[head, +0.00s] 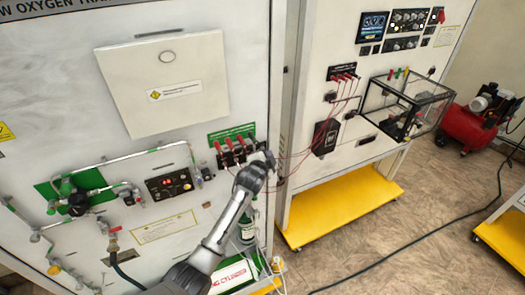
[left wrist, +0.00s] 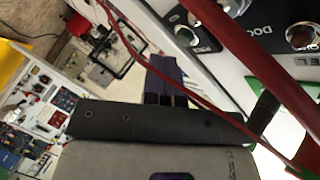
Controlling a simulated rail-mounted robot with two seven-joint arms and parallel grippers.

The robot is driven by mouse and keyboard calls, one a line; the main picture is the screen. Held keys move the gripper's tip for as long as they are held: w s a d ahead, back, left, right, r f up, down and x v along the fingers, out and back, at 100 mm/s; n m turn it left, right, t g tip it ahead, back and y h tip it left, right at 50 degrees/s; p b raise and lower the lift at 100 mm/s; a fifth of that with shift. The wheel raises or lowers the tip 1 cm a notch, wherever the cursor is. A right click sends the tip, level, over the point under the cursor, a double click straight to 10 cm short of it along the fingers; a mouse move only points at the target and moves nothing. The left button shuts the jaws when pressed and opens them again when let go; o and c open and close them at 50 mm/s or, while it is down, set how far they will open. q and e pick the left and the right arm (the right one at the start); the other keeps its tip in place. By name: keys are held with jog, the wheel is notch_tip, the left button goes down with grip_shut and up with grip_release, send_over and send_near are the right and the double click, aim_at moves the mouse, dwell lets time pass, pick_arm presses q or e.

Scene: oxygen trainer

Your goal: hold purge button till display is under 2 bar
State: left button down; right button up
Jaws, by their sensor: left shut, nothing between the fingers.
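The display panel (head: 170,183) is a small dark box with red lit digits and buttons on the white trainer front, left of my arm. The digits are too small to read, and I cannot tell which control is the purge button. My left gripper (head: 266,160) is at the right edge of this front, just right of the row of red plugs and well right of the display panel. In the left wrist view its shut fingers (left wrist: 167,90) hold nothing; red leads pass close by. My right gripper is out of view.
Red plugs (head: 232,152) with hanging leads sit beside the gripper, and leads run across to the second trainer (head: 350,70). A green bottle (head: 248,225) stands behind my forearm. A red compressor (head: 470,125) is at far right.

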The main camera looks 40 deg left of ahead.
pick_arm(q)
jog(key=shift+a, duration=0.15)
jog(key=shift+w+a, duration=0.15)
jog(key=shift+a, duration=0.1)
dwell(0.4)
jog(key=shift+w+a, duration=0.15)
jog(key=shift+a, duration=0.2)
dwell(0.6)
dwell(0.8)
dwell(0.7)
